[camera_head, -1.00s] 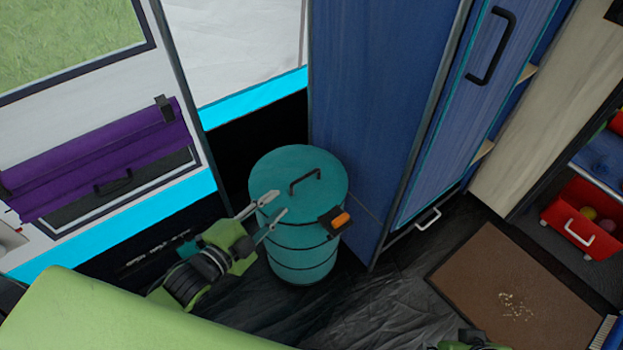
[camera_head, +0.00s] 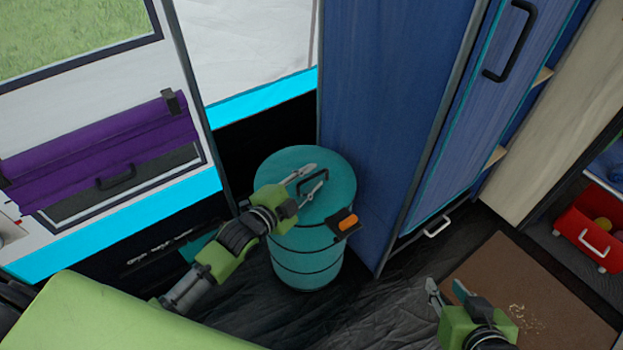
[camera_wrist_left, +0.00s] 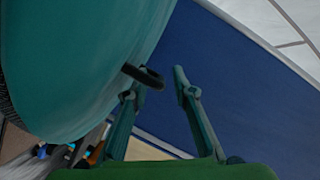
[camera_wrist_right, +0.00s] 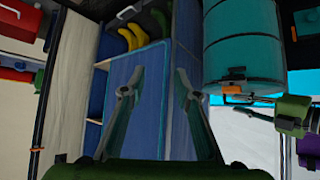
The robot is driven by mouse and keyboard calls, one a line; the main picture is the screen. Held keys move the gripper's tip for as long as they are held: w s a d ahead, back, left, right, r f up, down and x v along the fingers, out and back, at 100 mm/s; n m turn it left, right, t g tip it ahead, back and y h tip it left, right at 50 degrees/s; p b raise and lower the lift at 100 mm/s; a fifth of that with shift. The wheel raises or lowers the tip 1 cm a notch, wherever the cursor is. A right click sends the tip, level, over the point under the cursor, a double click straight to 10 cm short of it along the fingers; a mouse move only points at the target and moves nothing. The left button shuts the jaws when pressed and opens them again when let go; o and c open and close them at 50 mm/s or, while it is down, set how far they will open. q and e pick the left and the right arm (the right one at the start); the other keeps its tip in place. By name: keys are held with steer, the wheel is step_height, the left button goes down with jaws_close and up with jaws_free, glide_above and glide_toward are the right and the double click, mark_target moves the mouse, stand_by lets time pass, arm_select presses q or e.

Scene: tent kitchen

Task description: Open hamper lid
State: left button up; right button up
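The hamper (camera_head: 305,262) is a teal drum with dark bands, standing upright on the floor. Its round teal lid (camera_head: 285,162) is shut and carries a black handle (camera_head: 314,176). An orange and black latch (camera_head: 345,224) sits at its rim. My left gripper (camera_head: 310,178) is open above the lid, its fingers on either side of the handle. In the left wrist view the handle (camera_wrist_left: 148,77) shows near the left finger, and contact cannot be told. My right gripper (camera_head: 447,288) is open and empty, low at the right. The right wrist view also shows the hamper (camera_wrist_right: 240,50).
A blue cabinet (camera_head: 385,110) stands right beside the hamper. A brown mat (camera_head: 540,285) lies on the floor at the right, near a red bin (camera_head: 596,215). A purple rolled cover (camera_head: 90,155) hangs on the tent wall at the left. Dark floor (camera_head: 385,300) in front is clear.

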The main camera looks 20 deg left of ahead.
arm_select(q)
steer(key=shift+w+d, duration=0.15)
steer(key=shift+w, duration=0.2)
arm_select(e)
steer(key=shift+w+a+r+t, duration=0.2)
steer(key=shift+w+r+t, duration=0.1)
steer(key=shift+w+r, duration=0.2)
arm_select(q)
steer(key=shift+f, duration=0.1)
jaws_close()
arm_select(e)
steer(key=shift+f, duration=0.1)
